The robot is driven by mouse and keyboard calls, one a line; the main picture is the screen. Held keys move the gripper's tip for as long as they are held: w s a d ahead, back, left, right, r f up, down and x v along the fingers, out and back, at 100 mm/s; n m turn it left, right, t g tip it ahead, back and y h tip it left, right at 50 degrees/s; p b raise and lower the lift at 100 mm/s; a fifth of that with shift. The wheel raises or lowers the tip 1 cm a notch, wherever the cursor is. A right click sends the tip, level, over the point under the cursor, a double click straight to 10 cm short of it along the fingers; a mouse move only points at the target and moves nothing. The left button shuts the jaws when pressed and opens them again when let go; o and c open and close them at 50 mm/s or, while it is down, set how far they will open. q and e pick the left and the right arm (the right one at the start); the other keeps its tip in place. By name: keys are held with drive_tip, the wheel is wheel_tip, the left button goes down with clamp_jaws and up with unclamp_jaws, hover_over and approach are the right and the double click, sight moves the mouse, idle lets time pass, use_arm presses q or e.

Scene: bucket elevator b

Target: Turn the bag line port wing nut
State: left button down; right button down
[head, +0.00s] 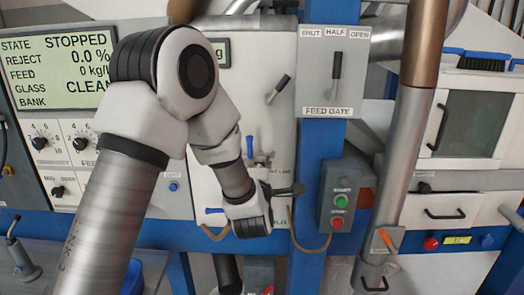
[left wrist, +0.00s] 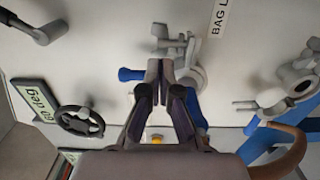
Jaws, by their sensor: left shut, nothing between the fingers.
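The bag line port shows in the left wrist view as a grey metal fitting (left wrist: 190,76) on the pale panel, beside a partly cut-off "BAG L" label. A grey winged piece (left wrist: 172,44), seemingly its wing nut, is just beyond my fingertips. A short blue handle (left wrist: 130,74) sticks out beside it. In the head view the port (head: 262,158) is small and partly hidden by my left arm. My left gripper (left wrist: 160,68) is shut and empty, its tips overlapping the fitting's edge. I cannot tell if they touch. My right gripper is not in view.
A dark handwheel (left wrist: 80,120) and a second grey fitting (left wrist: 272,98) with a brown hose flank the gripper. In the head view, the feed gate lever (head: 336,72) and start/stop box (head: 342,207) are to the right of my arm.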

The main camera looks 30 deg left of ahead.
sight(267, 158)
use_arm(q)
drive_tip(key=shift+p+x, duration=0.35)
drive_tip(key=shift+x, duration=0.8)
drive_tip(key=shift+d, duration=0.1)
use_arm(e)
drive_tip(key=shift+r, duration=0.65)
use_arm(q)
drive_tip(key=shift+a+b, duration=0.25)
drive_tip(key=shift+b, duration=0.85)
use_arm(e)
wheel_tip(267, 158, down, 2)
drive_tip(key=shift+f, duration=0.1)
